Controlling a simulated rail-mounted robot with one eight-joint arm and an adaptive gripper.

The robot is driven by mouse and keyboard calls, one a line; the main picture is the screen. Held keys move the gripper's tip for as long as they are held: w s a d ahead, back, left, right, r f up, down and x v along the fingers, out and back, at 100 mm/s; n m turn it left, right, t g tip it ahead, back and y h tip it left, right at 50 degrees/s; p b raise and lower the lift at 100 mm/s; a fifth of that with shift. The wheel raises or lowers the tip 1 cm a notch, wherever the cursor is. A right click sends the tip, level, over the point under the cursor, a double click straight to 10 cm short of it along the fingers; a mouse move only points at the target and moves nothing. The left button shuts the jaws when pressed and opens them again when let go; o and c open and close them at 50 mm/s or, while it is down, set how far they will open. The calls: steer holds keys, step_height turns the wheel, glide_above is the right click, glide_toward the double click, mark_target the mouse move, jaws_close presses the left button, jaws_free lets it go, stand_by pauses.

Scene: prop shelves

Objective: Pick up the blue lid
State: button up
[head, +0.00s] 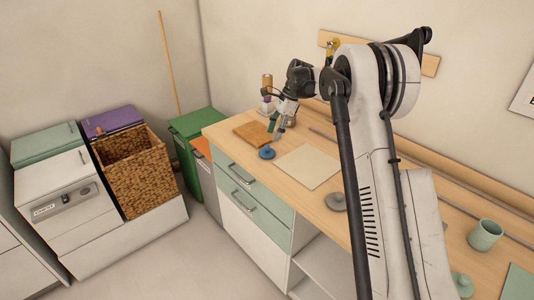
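The blue lid (267,153) is a small round disc with a knob. It lies on the wooden countertop near its front edge, between an orange-brown board and a pale board. My gripper (277,130) is above the counter, pointing down, just above and slightly right of the lid in the head view. There appears to be a gap between it and the lid. The fingers are too small here to tell whether they are open or shut.
The orange-brown board (252,133) is left of the lid and the pale board (308,166) right. A grey lid (336,201), green lid (462,284) and green mug (485,235) are further right. A wooden-topped container (267,88) stands behind. Wicker basket (134,170) and green bin (192,150) are left.

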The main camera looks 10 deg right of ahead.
mark_target(267, 146)
steer(key=shift+x, duration=3.45)
steer(key=c, duration=1)
